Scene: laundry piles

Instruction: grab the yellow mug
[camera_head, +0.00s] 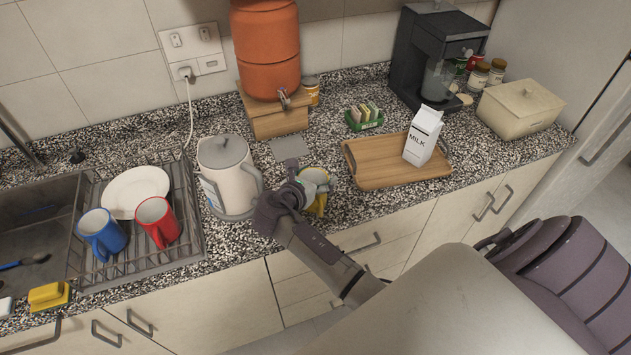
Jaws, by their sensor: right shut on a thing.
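The yellow mug (319,204) is at the counter's front, right of the kettle. Its grey-white inside faces up, and part of it is hidden behind my right gripper. My right gripper (308,182) is at the mug's left and upper side, shut on it. I cannot tell whether the mug's base touches the counter. My left gripper is not in view.
A kettle (230,175) stands close left of the gripper. A wooden tray (378,163) with a milk carton (423,136) lies to the right. A dish rack (187,248) holds a blue mug (101,234), a red mug (157,222) and a plate (133,190).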

